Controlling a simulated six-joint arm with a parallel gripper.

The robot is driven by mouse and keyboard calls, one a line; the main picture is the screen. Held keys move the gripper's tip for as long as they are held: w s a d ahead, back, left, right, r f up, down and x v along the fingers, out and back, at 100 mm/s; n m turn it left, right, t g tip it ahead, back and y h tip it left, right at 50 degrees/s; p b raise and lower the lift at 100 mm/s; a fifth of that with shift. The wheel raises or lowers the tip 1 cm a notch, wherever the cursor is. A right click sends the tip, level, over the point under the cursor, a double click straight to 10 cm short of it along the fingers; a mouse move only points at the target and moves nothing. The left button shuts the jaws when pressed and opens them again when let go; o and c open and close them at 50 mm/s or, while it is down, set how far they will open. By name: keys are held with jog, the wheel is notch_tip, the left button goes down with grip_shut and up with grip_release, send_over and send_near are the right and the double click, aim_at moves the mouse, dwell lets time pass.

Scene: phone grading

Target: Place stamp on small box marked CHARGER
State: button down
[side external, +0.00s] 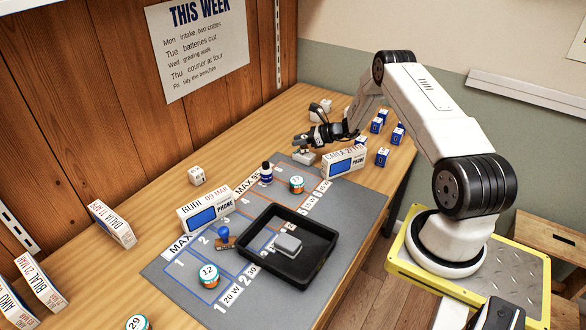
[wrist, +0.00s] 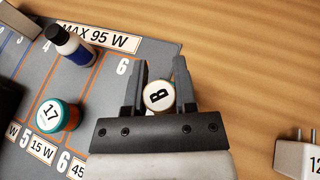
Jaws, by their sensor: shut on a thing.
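My gripper (wrist: 158,90) is shut on a small round thing with a white top marked B (wrist: 158,96). In the side external view my gripper (side external: 300,141) is at the far end of the grey mat, and the thing it holds is too small to make out. A stamp (side external: 224,237) with a blue handle and brown base stands on the mat, left of the black tray and apart from my gripper. Several small blue-and-white boxes (side external: 383,157) stand at the far right of the bench. No CHARGER marking is readable on them.
A black tray (side external: 326,254) holding a grey block lies on the grey mat (side external: 350,207). A dark bottle (wrist: 70,44) and a jar marked 17 (wrist: 57,117) are close left. A pronged white plug (wrist: 299,157) lies right.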

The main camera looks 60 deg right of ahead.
jog(key=shift+f, duration=0.5)
jog(key=shift+c, duration=2)
grip_release()
jog(key=shift+r, duration=0.2)
jog(key=shift+r, duration=0.4)
jog(key=v, duration=1.2)
